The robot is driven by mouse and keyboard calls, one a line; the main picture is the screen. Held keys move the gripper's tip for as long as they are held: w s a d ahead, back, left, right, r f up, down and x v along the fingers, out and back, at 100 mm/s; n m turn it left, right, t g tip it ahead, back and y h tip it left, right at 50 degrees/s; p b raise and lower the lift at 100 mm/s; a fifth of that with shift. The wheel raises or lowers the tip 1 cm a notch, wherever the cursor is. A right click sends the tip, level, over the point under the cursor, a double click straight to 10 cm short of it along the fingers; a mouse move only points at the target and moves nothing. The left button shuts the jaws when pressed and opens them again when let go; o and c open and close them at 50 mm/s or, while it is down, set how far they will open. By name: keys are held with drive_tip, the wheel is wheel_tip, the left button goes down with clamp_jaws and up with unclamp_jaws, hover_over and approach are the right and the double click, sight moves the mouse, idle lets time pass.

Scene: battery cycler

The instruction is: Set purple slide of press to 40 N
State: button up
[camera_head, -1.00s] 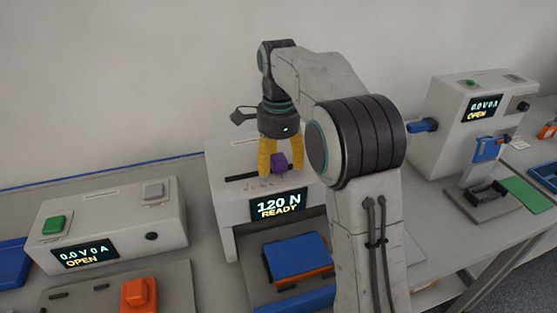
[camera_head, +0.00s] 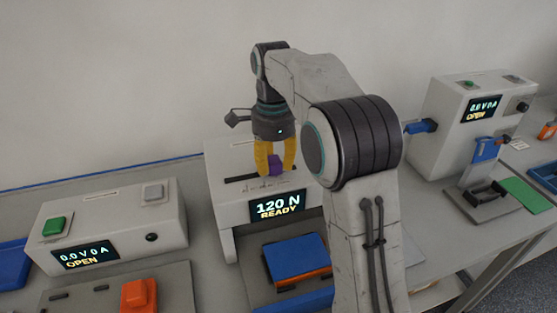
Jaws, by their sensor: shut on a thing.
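The press (camera_head: 228,206) stands in the middle of the bench, a pale housing with a dark slot on its top. Its display (camera_head: 277,207) reads "120 N READY". The purple slide (camera_head: 276,168) sits in the slot, toward its right part. My gripper (camera_head: 275,166) points down over the slot, and its yellow fingers are shut on the purple slide. Part of the slide is hidden by the fingers. The right end of the slot is hidden behind my gripper and arm.
A blue and orange block (camera_head: 296,258) lies below the press display. A cycler box (camera_head: 120,218) reading "0.0 V 0 A OPEN" stands on the left, with an orange piece (camera_head: 138,294) in front. Another box (camera_head: 450,130) stands on the right.

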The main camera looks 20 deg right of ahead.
sight(242, 178)
drive_tip(key=a+p, duration=0.1)
drive_tip(key=a, duration=0.6)
drive_tip(key=shift+a+p, duration=0.15)
drive_tip(key=shift+p, duration=0.2)
drive_tip(key=o, duration=1.1)
drive_tip(key=shift+a, duration=0.2)
drive_tip(key=shift+o, duration=0.6)
drive_tip(key=shift+d, duration=0.1)
wheel_tip(242, 178, up, 12)
